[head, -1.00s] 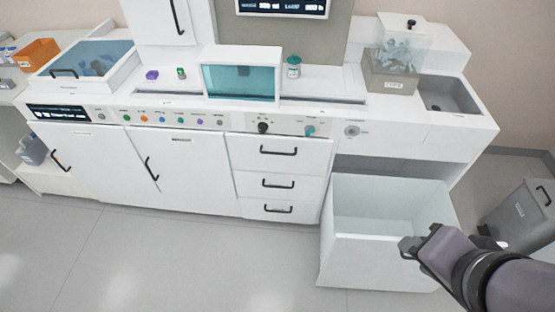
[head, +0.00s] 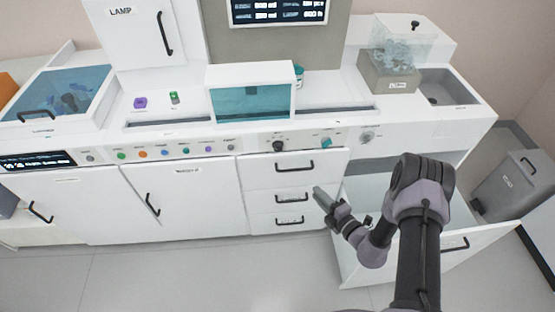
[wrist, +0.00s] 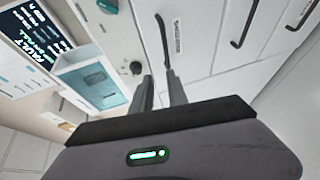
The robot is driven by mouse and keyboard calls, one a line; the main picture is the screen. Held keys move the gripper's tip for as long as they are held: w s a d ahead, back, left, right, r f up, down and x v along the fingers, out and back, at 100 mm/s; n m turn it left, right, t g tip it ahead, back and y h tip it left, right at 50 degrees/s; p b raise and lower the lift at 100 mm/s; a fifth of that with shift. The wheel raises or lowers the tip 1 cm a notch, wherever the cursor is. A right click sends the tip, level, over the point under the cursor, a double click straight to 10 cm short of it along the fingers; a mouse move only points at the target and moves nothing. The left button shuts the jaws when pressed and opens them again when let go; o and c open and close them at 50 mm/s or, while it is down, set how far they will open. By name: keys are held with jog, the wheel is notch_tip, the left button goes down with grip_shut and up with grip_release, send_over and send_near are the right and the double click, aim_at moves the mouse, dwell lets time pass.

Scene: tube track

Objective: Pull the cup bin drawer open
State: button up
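A large white drawer (head: 490,243) at the lower right of the counter stands pulled out, its inside looking empty where it shows. Its black handle (head: 455,244) is on the front; I see no readable cup bin label. My arm hides part of this drawer. My gripper (head: 318,193) is left of it, in front of the stack of three shut drawers (head: 262,176). In the wrist view my gripper's two fingers (wrist: 160,85) are apart with nothing between them. A black drawer handle (wrist: 163,40) shows just beyond the fingertips, apparently not held.
The counter carries a teal-fronted box (head: 252,100), a clear container on a grey base (head: 390,82) and a sink (head: 448,90). A grey bin (head: 508,182) stands on the floor at right. Floor (head: 200,275) in front of the left cabinets is clear.

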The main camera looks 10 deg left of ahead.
aim_at(294, 170)
jog(key=shift+m, duration=0.4)
jog(key=b+x, duration=0.1)
jog(key=x, duration=0.4)
jog(key=f+b+x, duration=0.1)
jog(key=b+x, duration=0.1)
jog(key=x, duration=0.4)
jog(key=d+b+x, duration=0.1)
jog(key=b+x, duration=0.1)
jog(key=x, duration=0.4)
jog(key=shift+w+a+f, duration=0.1)
jog(key=shift+w+f, duration=0.1)
jog(key=shift+f, duration=0.1)
grip_shut()
